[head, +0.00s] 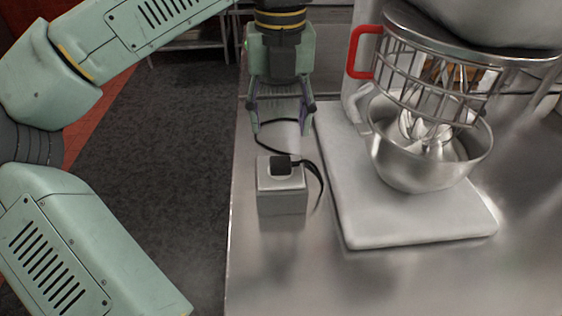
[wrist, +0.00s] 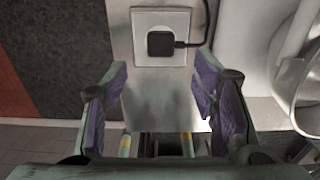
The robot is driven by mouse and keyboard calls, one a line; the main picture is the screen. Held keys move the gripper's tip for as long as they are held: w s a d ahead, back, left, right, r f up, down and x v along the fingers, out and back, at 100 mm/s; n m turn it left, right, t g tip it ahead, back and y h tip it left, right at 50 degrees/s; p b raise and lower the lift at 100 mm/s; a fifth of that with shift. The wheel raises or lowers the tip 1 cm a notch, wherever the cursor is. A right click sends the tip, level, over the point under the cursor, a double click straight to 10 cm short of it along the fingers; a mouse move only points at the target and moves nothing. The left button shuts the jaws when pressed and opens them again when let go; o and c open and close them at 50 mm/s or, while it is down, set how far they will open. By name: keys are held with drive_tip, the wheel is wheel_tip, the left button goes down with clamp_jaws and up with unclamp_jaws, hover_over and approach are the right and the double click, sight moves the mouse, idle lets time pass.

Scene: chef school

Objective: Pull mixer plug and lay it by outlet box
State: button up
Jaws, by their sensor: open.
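The black mixer plug (head: 280,165) sits on the top face of the grey outlet box (head: 282,201), which stands near the left edge of the steel counter. Its black cord (head: 318,180) leaves to the right and loops back behind the box. My gripper (head: 281,125) is open and empty, pointing down, above and behind the box in the head view. In the wrist view the plug (wrist: 162,43) lies beyond the open fingers (wrist: 158,105), on the pale square face of the box (wrist: 143,23). The mixer (head: 425,110) stands to the right with its steel bowl and wire guard.
The mixer's pale base slab (head: 400,228) lies close to the right of the outlet box. The steel counter (head: 275,275) is bare in front of the box. The counter's left edge is near the box, with dark floor (head: 180,140) beyond.

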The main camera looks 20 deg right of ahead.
sight(280, 161)
drive_tip(key=shift+f, duration=0.15)
wheel_tip(280, 161, down, 7)
drive_tip(key=shift+r+b, duration=0.1)
drive_tip(key=shift+b, duration=0.85)
drive_tip(key=shift+f+b, duration=0.9)
drive_tip(key=shift+f, duration=0.1)
clamp_jaws()
idle(0.7)
drive_tip(key=shift+r, duration=0.2)
drive_tip(key=shift+r+p, duration=1.65)
drive_tip(key=shift+r, duration=1.25)
